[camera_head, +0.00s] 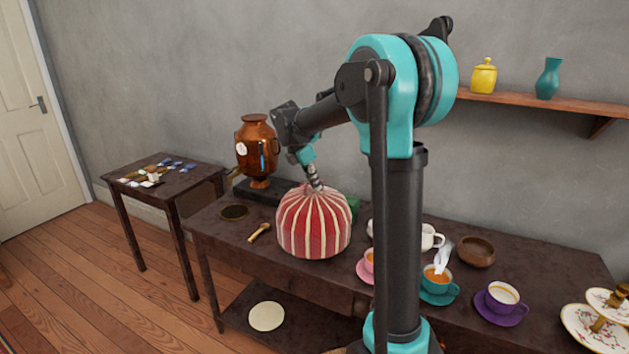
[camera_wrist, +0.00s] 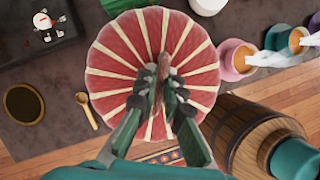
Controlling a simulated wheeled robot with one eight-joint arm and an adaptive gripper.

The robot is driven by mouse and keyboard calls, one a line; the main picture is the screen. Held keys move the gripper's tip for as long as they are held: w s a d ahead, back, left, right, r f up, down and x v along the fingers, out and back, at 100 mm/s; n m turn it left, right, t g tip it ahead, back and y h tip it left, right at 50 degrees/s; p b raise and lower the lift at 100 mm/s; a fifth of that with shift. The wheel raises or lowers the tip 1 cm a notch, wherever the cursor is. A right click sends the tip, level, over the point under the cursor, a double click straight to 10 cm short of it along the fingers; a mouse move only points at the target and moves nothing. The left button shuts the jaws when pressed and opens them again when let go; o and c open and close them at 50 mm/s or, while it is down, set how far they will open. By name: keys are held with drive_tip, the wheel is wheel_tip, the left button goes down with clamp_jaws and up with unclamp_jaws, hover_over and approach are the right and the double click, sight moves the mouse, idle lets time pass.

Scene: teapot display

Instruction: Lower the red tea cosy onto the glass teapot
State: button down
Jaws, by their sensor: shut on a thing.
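The red tea cosy (camera_head: 314,228) is a dome with cream stripes over the dark table. My gripper (camera_head: 316,184) is above its crown and shut on it. In the wrist view, the fingertips of my gripper (camera_wrist: 163,80) pinch the top at the centre of the cosy (camera_wrist: 115,62), where the stripes meet. The cosy looks upright. I cannot tell whether its lower rim touches the table or hangs just above it. I see no glass teapot in either view; anything under or directly behind the cosy is hidden.
A copper urn (camera_head: 257,150), a round dark mat (camera_head: 234,212) and a golden scoop (camera_head: 259,232) lie to the left. To the right stand a pink cup (camera_head: 369,262), a teal cup (camera_head: 437,284), a purple cup (camera_head: 503,296) and a wooden bowl (camera_head: 476,251). A green object (camera_head: 353,207) shows behind the cosy.

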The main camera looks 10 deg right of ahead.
sight(314, 192)
drive_tip(key=shift+f, duration=2.35)
drive_tip(key=c, duration=1)
unclamp_jaws()
drive_tip(key=shift+r, duration=0.15)
drive_tip(key=shift+r, duration=3.4)
drive_tip(key=s+d+f+m+y, duration=0.1)
drive_tip(key=s+f+m, duration=0.5)
drive_tip(key=s, duration=0.4)
drive_tip(key=s+d+f+m+t+y, duration=0.1)
drive_tip(key=s+f+m, duration=0.6)
drive_tip(key=s+m, duration=0.2)
drive_tip(key=s+d+f+m+t+y, duration=0.1)
drive_tip(key=s+d+f+m+y, duration=0.1)
drive_tip(key=s+f+m, duration=0.4)
drive_tip(key=s+m, duration=0.1)
drive_tip(key=s, duration=0.4)
drive_tip(key=shift+s+f+m, duration=0.15)
drive_tip(key=shift+s+m, duration=0.05)
drive_tip(key=shift+m, duration=0.2)
